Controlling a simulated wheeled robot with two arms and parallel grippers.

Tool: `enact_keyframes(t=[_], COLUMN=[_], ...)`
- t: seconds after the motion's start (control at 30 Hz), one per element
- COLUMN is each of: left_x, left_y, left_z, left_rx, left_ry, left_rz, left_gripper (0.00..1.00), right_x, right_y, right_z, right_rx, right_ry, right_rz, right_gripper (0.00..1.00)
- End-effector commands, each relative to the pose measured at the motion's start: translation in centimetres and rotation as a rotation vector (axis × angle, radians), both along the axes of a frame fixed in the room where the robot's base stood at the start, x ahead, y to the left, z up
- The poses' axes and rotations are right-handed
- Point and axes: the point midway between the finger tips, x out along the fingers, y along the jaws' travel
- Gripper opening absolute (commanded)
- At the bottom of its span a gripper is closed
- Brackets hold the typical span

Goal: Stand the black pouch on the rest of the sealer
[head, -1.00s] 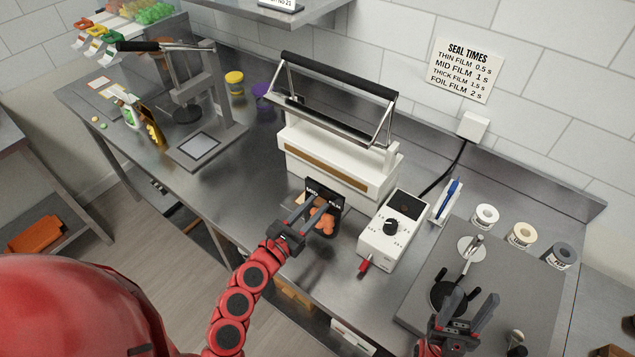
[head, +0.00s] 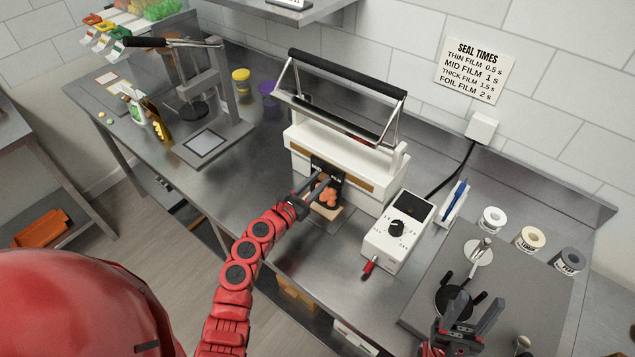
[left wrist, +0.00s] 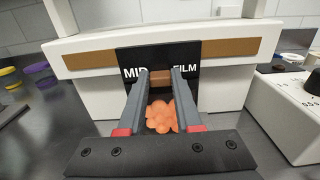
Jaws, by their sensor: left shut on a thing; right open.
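The black pouch (head: 318,172) with "MID FILM" lettering and orange gummies showing through is upright against the sealer's front. In the left wrist view the pouch (left wrist: 158,55) stands across the sealer's brown strip. My left gripper (head: 318,184) is shut on the pouch from the front. The white sealer (head: 370,200) has its black-handled bar raised. A tan ledge (head: 325,213) shows below the pouch; whether the pouch's bottom touches it I cannot tell. My right gripper (head: 474,306) is open and empty over the grey mat at the lower right.
A white control box (head: 397,230) with a dial stands right of the sealer. Tape rolls (head: 530,238) sit at the back right. A press (head: 205,110), yellow tub (head: 241,80) and purple tub (head: 269,92) are to the left.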

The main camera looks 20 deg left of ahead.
Motion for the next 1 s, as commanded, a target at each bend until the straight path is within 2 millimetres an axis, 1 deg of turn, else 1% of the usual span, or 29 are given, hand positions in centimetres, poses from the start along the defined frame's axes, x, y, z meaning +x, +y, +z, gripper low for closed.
enact_keyframes(t=[0.13,0.23,0.27,0.4,0.43,0.67,0.77,0.87,1.0], left_x=[0.0,0.0,0.0,0.0,0.0,0.0,0.0,-1.3,-4.1], left_y=[0.0,0.0,0.0,0.0,0.0,0.0,-0.1,0.6,1.7], left_z=[0.1,-0.3,-0.2,-0.2,-0.2,-0.1,0.3,0.3,0.3], left_rx=[0.001,0.001,0.001,0.001,0.001,0.001,0.001,0.000,-0.002], left_ry=[0.000,0.000,0.000,0.000,0.000,0.000,0.000,0.000,0.002], left_rz=[0.000,0.001,0.001,0.000,0.000,0.000,-0.002,0.004,0.006], left_gripper=[0.00,0.00,0.37,0.62,0.63,0.63,0.63,0.63,0.63], right_x=[0.0,0.0,0.0,0.0,0.0,0.0,0.0,0.0,0.0], right_y=[0.0,0.0,0.0,0.0,0.0,0.0,0.0,0.0,0.0], right_z=[0.0,-0.2,-0.1,-0.1,-0.1,-0.1,0.2,0.6,1.4], right_rx=[0.000,0.000,0.000,0.000,0.000,0.000,0.000,0.000,0.000], right_ry=[0.000,0.000,0.000,0.000,0.000,0.000,0.000,0.000,0.000], right_rz=[0.000,0.000,0.000,0.000,0.000,0.000,0.000,0.000,0.000], right_gripper=[0.50,0.50,0.50,0.50,0.50,0.50,0.50,0.50,0.50])
